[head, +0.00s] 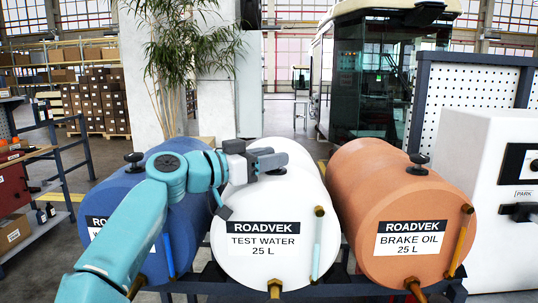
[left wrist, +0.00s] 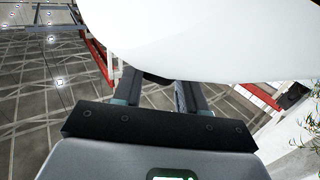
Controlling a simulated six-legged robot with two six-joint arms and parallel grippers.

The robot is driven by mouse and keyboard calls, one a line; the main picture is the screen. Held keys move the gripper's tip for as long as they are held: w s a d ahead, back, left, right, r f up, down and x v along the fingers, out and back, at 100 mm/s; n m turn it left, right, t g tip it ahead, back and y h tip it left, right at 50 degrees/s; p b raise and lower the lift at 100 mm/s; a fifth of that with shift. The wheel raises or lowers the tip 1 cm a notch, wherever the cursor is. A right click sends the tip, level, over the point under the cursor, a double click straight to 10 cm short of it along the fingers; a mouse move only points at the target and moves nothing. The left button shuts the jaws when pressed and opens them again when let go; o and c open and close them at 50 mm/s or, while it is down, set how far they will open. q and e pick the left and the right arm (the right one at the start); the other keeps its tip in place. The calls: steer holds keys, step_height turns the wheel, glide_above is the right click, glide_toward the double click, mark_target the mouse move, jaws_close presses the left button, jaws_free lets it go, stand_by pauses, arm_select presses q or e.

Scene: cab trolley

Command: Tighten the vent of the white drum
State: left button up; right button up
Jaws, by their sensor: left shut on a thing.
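The white drum (head: 262,215) labelled TEST WATER lies in the middle, between a blue drum and an orange drum. My left gripper (head: 268,160) is at the top of the white drum, with its fingers shut on the black vent (head: 277,171), which is mostly hidden behind them. In the left wrist view, the white drum (left wrist: 205,40) fills the upper middle. The fingers of my left gripper (left wrist: 158,84) reach up to its edge, with a dark bit of the vent between them. My right gripper is not in view.
The blue drum (head: 190,215) with its own black vent (head: 134,160) stands left, partly behind my left arm. The orange BRAKE OIL drum (head: 390,200) with a black vent (head: 418,163) stands right. A white cabinet (head: 485,190) is at far right, a plant (head: 185,50) behind.

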arm_select(q)
steer(key=o, duration=1.1)
steer(key=shift+c, duration=0.2)
steer(key=b+v, duration=0.2)
steer(key=v, duration=0.1)
steer(key=b+v, duration=0.1)
steer(key=shift+s+a+f+b, duration=0.15)
steer(key=shift+a+f+b, duration=0.15)
steer(key=shift+f+b, duration=0.05)
steer(key=b+v, duration=0.4)
steer(key=v, duration=0.7)
steer(key=shift+s+a+r, duration=0.25)
steer(key=shift+r, duration=0.15)
